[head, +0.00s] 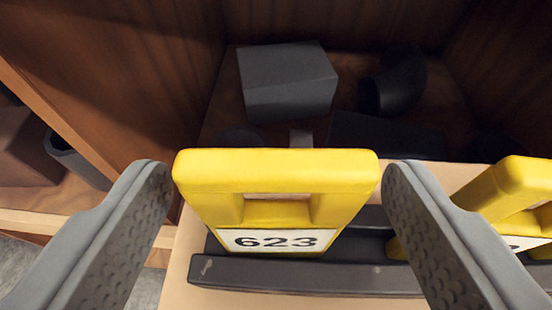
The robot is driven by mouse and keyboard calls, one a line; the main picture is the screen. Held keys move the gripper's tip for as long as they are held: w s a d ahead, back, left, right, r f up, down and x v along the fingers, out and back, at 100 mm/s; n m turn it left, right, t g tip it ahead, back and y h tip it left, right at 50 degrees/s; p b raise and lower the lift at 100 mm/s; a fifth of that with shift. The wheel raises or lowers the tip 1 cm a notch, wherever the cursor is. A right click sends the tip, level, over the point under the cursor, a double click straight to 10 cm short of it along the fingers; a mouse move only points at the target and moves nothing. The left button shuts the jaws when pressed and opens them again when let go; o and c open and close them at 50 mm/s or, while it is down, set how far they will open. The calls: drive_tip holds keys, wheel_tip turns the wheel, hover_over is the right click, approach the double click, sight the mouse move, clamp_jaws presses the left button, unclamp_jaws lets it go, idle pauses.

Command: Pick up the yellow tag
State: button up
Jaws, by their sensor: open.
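A yellow tag (275,172) with a handle-like top and a white label reading 623 stands in a dark grey holder (300,275) at the centre of the head view. My gripper (275,178) is open, with one grey finger to the left of the tag and one to the right. The tag's lower end is hidden in the holder. A second yellow tag (510,190) stands at the right edge, partly cut off, its number mostly hidden.
Behind the tag is a brown wooden compartment (120,60) holding a grey block (287,80), a black pipe elbow (397,80) and other dark parts. The second tag is close to my right finger. A wooden divider (60,120) rises at left.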

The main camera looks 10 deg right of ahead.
drive_tip(key=shift+x, duration=0.8)
drive_tip(key=c, duration=1.1)
drive_tip(key=shift+o, duration=0.2)
